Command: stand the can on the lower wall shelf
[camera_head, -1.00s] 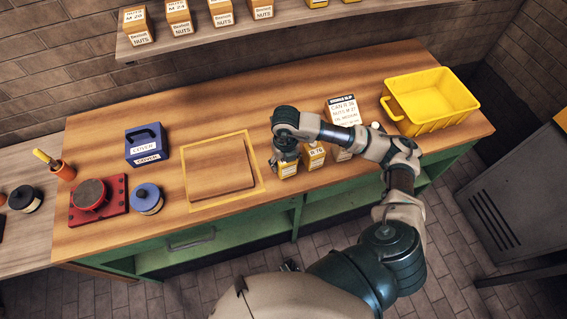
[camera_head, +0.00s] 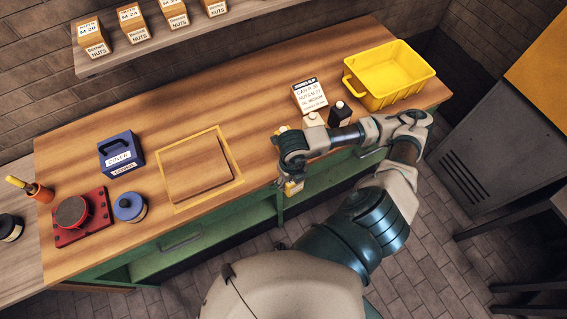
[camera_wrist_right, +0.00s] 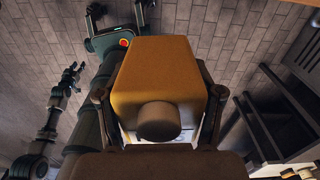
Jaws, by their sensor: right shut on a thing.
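My right gripper (camera_head: 291,170) is shut on a yellow can (camera_head: 292,188), held at the bench's front edge, partly hidden by the gripper. In the right wrist view the can (camera_wrist_right: 160,75) fills the middle, with a dark round cap (camera_wrist_right: 159,121) between the two fingers (camera_wrist_right: 158,105). A wall shelf (camera_head: 185,37) carries several labelled nut boxes; no other shelf shows. My left gripper (camera_wrist_right: 74,72) shows small and dark in the right wrist view; its opening is unclear.
A yellow-framed panel (camera_head: 195,165) lies mid-bench. A grey cabinet (camera_head: 485,140) stands right.

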